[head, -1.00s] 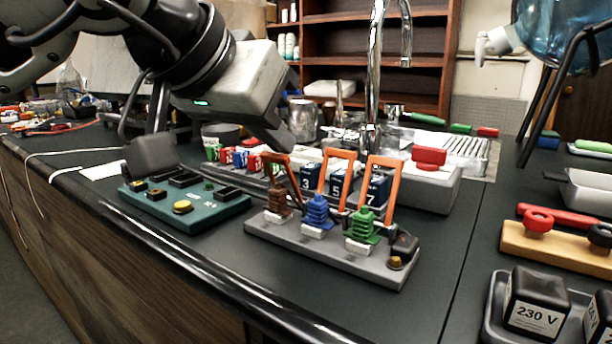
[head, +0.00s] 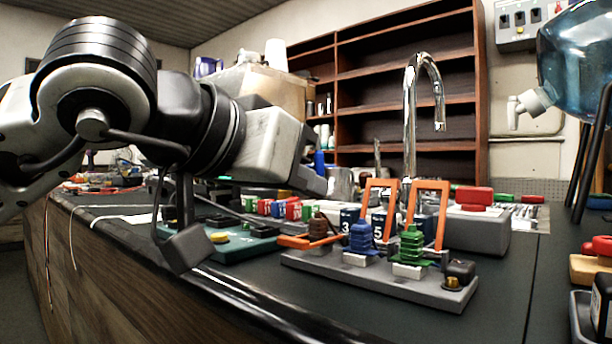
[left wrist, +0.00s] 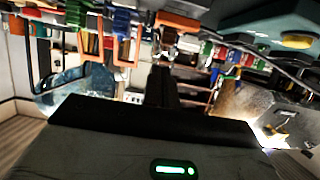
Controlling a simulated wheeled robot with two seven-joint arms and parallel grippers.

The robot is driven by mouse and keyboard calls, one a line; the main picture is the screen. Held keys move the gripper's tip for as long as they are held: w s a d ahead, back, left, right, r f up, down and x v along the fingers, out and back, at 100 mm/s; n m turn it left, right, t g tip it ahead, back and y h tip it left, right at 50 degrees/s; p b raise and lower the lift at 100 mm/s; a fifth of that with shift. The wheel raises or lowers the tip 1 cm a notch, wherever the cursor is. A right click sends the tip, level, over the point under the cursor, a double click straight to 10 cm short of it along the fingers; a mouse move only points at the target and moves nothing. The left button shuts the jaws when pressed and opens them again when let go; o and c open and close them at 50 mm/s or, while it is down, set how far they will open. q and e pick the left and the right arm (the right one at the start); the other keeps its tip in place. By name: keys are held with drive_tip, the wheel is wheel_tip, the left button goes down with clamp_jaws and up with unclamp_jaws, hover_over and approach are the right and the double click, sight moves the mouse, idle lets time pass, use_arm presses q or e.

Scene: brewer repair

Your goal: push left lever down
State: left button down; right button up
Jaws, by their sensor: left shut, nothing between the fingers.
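The left lever (head: 296,242) is an orange loop on the brown ribbed insulator (head: 318,228). It lies low, tipped towards the left, at the left end of the grey switch base (head: 380,282). The middle lever (head: 380,183) by the blue insulator and the right lever (head: 446,215) by the green one are orange loops standing upright. My left gripper (head: 317,184) is shut and empty, above and behind the left lever, apart from it in the picture. In the left wrist view the scene appears upside down, with my dark fingers (left wrist: 163,88) close together. My right gripper is not in view.
A green board with a yellow button (head: 218,238) lies left of the switch base. Numbered blue blocks (head: 348,219) and small coloured blocks stand behind it. The counter in front is clear.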

use_arm(q)
drive_tip(key=shift+d, duration=0.1)
idle(0.3)
drive_tip(key=shift+r+p, duration=0.35)
drive_tip(key=s+a+p, duration=0.2)
drive_tip(key=s+a, duration=0.4)
drive_tip(key=s, duration=0.1)
drive_tip(key=shift+p, duration=0.4)
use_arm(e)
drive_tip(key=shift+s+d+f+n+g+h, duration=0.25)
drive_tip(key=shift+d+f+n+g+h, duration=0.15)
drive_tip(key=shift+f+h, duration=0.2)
use_arm(q)
drive_tip(key=shift+a, duration=0.1)
